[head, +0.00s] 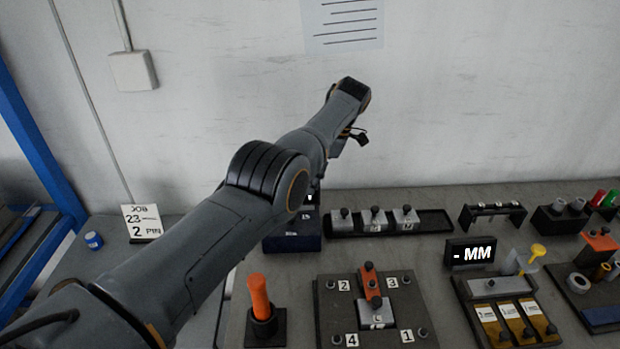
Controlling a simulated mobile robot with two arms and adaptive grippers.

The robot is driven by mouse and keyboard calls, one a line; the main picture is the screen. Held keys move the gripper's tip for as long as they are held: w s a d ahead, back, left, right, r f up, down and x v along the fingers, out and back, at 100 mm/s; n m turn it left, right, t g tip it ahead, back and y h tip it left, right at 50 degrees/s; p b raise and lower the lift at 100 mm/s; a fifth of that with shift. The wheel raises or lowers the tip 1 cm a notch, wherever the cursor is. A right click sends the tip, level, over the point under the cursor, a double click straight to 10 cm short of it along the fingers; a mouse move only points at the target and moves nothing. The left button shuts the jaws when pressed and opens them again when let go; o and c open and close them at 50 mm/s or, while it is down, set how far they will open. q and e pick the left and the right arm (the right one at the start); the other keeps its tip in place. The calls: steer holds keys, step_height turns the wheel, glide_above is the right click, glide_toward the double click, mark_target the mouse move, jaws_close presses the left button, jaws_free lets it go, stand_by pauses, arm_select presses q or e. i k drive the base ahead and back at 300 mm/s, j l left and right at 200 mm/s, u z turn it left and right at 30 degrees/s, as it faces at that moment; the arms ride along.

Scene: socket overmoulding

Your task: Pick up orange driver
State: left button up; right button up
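The orange driver (259,293) stands upright, handle up, in a small black holder (266,330) at the front left of the bench. My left arm reaches in from the left and passes above and beyond the driver, bending at a wrist near the wall. Only a small part of my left gripper (340,144) seems to show below that wrist; its fingers are hidden or too small to make out. It is well apart from the driver. My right gripper is not in view.
A dark fixture plate (330,318) with numbered tags and an orange clamp lies right of the driver. Behind it is a black tray (432,222) with metal blocks. An "MM" display (471,253) and yellow-slotted tray (486,284) stand further right. A job card (141,222) stands left.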

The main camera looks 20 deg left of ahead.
mark_target(257, 282)
steer(key=k+j, duration=0.25)
steer(key=k, duration=0.2)
steer(key=k+j, duration=0.25)
steer(key=k, duration=0.25)
steer(key=k+j, duration=0.25)
steer(key=k, duration=0.2)
